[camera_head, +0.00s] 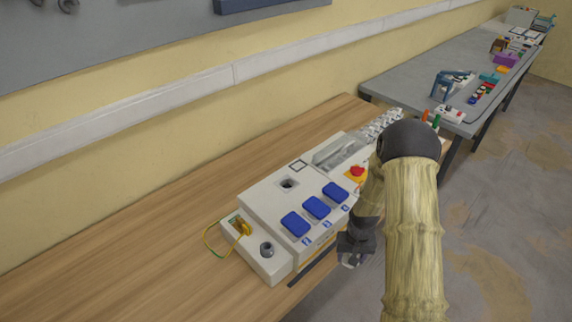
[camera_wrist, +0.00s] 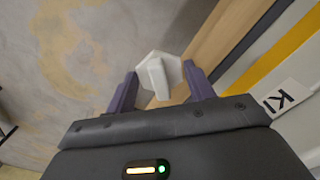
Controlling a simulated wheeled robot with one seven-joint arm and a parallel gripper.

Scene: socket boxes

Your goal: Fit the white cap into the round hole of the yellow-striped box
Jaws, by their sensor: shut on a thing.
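My gripper (camera_wrist: 161,86) is shut on the white cap (camera_wrist: 155,70) in the wrist view. The cap has a six-sided plate and a raised bar between the purple fingers. In the head view my gripper (camera_head: 352,258) hangs at the front edge of the table, beside the white box (camera_head: 262,205) with several blue covers. The cap cannot be made out clearly there. A dark round opening (camera_head: 288,183) shows on the box top. In the wrist view a white surface with a yellow stripe (camera_wrist: 281,62) and a K1 label lies to the right, apart from the cap.
A smaller white box (camera_head: 262,262) with a grey round socket and a yellow-green wire stands at the left. The wooden table (camera_head: 120,262) is clear at left. A grey table (camera_head: 440,75) holds other parts.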

